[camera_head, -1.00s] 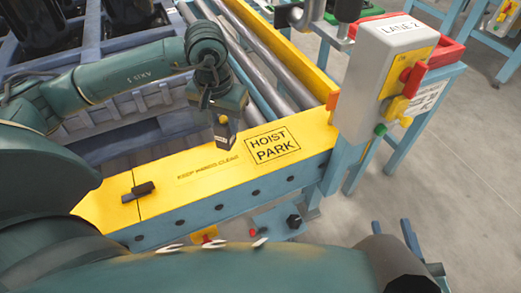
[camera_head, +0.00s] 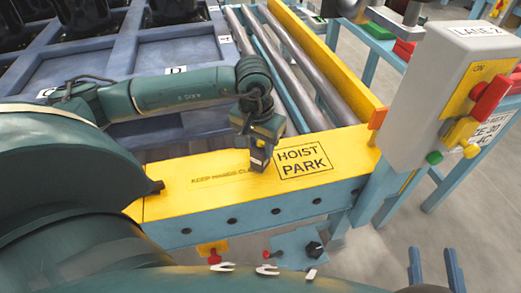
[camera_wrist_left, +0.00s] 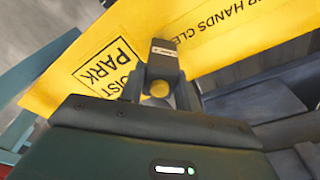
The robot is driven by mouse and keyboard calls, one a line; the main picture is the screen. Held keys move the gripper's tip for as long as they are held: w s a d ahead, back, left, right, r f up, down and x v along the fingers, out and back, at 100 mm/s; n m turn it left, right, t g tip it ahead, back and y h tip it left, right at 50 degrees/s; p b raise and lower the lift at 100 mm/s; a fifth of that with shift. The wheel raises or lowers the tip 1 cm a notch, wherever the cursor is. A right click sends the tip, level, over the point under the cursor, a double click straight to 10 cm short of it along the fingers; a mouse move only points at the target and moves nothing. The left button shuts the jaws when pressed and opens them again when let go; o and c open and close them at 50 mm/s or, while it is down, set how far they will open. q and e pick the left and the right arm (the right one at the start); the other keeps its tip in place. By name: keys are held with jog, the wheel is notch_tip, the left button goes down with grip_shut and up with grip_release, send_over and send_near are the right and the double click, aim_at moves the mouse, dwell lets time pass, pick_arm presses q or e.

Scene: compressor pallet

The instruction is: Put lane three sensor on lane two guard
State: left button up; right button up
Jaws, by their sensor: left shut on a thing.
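The yellow guard plate (camera_head: 210,192) carries the words HOIST PARK and KEEP HANDS CLEAR; the grey control box beside it is marked LANE 2. My left gripper (camera_head: 260,150) is shut on a small dark sensor (camera_head: 259,161), just left of the HOIST PARK square. In the left wrist view, the sensor (camera_wrist_left: 163,62) with a yellow round part sits between the fingers (camera_wrist_left: 158,92), over the yellow guard (camera_wrist_left: 215,60). I cannot tell whether the sensor touches the guard. My right gripper is out of view.
The control box (camera_head: 445,85) stands at the guard's right end. Grey rollers (camera_head: 290,70) and a blue pallet frame (camera_head: 60,70) lie behind. A dark part (camera_head: 156,188) at the guard's left is partly hidden by my arm. A small bracket (camera_head: 300,248) sits below the front.

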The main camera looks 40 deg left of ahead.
pick_arm(q)
jog(key=shift+f, duration=0.45)
jog(key=shift+r, duration=0.1)
jog(key=shift+f, duration=0.25)
jog(key=o, duration=1)
jog(key=shift+r, duration=0.1)
